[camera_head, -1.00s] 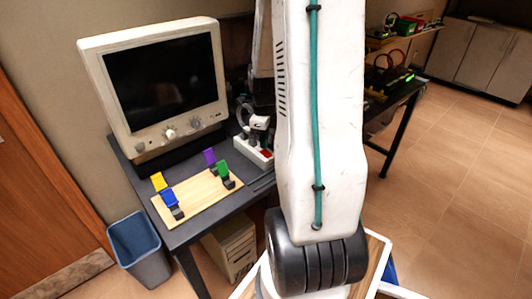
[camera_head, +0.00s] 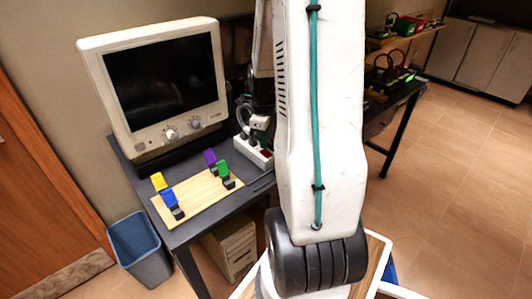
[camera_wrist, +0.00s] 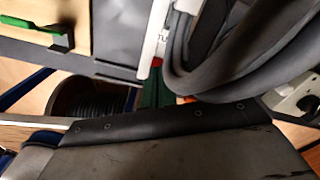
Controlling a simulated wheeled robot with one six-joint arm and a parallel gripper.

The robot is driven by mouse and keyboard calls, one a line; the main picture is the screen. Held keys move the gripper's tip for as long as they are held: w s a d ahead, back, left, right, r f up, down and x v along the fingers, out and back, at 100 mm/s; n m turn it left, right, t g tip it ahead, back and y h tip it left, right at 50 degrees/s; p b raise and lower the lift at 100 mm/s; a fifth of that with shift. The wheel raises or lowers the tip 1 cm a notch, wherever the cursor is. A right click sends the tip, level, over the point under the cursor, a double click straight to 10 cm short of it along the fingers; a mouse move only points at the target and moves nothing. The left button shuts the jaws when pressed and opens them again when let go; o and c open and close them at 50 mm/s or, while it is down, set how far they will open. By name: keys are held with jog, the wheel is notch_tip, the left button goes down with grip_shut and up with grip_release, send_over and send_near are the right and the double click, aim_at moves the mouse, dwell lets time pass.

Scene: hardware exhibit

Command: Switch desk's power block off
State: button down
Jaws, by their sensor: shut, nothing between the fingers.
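The power block (camera_head: 252,151), a white strip with plugs in it, lies on the dark desk (camera_head: 208,213) right of the monitor. Its switch (camera_head: 266,154) at the near end looks dark red. In the wrist view, part of a white block (camera_wrist: 155,30) shows at the top middle, with a small red patch at its lower end. My gripper (camera_wrist: 165,128) seems to be the dark grey and black body across the bottom of the wrist view; it is shut and empty. Its fingertips and any contact with the switch cannot be made out. My arm partly blocks the head view.
A monitor (camera_head: 160,80) stands at the back of the desk. A wooden board (camera_head: 196,196) with coloured levers lies in front of it. Thick grey cables (camera_wrist: 210,60) cross the wrist view. A blue bin (camera_head: 140,248) stands left of the desk. Floor at the right is open.

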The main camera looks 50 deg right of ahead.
aim_at(264, 151)
jog(key=shift+f, duration=0.95)
dwell(0.5)
jog(key=shift+r, duration=3.55)
